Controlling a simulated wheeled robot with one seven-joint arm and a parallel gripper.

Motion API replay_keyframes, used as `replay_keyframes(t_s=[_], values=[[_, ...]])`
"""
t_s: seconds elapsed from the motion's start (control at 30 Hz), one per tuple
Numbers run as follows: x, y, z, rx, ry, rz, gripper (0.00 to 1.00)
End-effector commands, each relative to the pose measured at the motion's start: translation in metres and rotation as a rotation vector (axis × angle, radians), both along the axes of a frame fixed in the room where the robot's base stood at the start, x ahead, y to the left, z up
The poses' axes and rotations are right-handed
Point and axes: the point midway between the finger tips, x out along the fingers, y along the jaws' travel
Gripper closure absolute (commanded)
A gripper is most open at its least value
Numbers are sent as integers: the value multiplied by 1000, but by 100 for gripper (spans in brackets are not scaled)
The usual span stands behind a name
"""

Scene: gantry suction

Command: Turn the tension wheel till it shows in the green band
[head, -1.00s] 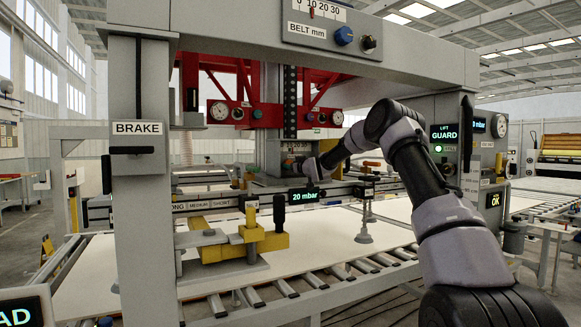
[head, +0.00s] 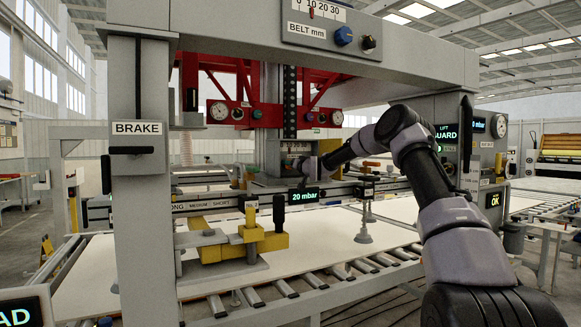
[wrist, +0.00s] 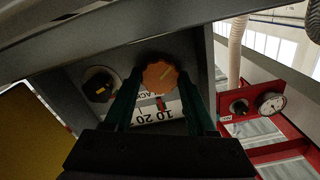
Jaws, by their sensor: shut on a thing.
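In the wrist view an orange wheel (wrist: 160,77) with a light mark on its face sits between the fingertips of my gripper (wrist: 161,82), which is shut on it. In the head view my gripper (head: 309,167) reaches into the machine's middle carriage, and the wheel cannot be made out there.
A dark round knob (wrist: 99,84) with a yellow mark sits left of the wheel. A red frame with a gauge (wrist: 271,103) is to the right. In the head view a 20 mbar display (head: 304,195) and a yellow clamp (head: 262,240) are close below the arm.

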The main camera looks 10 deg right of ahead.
Motion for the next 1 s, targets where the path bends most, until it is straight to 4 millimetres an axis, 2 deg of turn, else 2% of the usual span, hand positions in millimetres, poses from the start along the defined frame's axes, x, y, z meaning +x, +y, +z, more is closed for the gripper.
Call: replay_keyframes(t_s=[0.3,0.33,0.4,0.77,0.87,1.0], values=[[0,0,-3,1,5,0,99],[0,0,-3,1,5,0,36],[0,0,-3,1,5,0,14],[-2,-1,-1,0,2,1,14],[-11,-4,-1,0,2,0,14],[-33,-12,0,-2,2,-1,14]])
